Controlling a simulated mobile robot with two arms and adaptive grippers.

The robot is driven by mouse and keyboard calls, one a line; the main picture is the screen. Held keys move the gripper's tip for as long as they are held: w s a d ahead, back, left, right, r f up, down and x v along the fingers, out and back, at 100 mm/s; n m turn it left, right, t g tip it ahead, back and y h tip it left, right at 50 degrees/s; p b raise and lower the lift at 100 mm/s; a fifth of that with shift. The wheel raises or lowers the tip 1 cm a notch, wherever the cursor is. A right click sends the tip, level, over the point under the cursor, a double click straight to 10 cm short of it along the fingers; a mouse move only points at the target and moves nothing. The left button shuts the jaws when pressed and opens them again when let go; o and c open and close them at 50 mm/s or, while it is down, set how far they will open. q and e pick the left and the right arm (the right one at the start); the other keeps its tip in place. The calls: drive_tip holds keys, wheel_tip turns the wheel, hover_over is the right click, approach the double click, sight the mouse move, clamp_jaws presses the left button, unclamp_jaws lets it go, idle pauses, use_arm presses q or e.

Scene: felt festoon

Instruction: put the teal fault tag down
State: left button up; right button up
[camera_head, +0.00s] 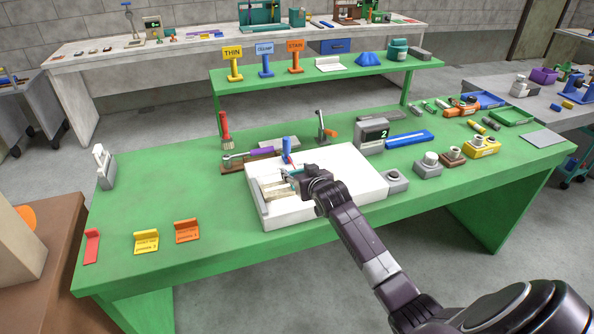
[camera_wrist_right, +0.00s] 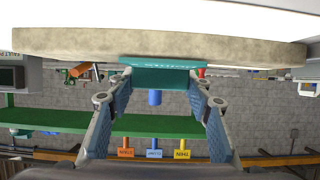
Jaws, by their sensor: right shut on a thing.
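The teal fault tag (camera_wrist_right: 160,77) is between the fingers of my right gripper (camera_wrist_right: 160,90) in the right wrist view, with faint lettering on its edge. In the head view my right gripper (camera_head: 294,176) is low over the left part of a white block-like fixture (camera_head: 340,190) on the green table. Its fingers are closed on the tag, which is mostly hidden there. A beige piece (camera_wrist_right: 80,42) lies right beside the tag in the wrist view; I cannot tell whether they touch. It also shows in the fixture's recess (camera_head: 275,192). My left gripper is not in view.
Yellow (camera_head: 146,241), orange (camera_head: 187,231) and red (camera_head: 91,246) tags stand at the table's left front. A blue post (camera_head: 287,149), a brush (camera_head: 226,130) and a grey numbered box (camera_head: 371,136) are behind the fixture. Green table surface (camera_head: 180,180) is clear to the left.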

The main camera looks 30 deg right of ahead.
drive_tip(key=shift+f, duration=0.15)
drive_tip(key=o, duration=0.9)
drive_tip(key=shift+r, duration=0.3)
drive_tip(key=shift+s+a, duration=0.1)
drive_tip(key=shift+s, duration=0.1)
drive_tip(key=b+v, duration=0.1)
drive_tip(key=v, duration=1)
drive_tip(key=shift+s, duration=0.3)
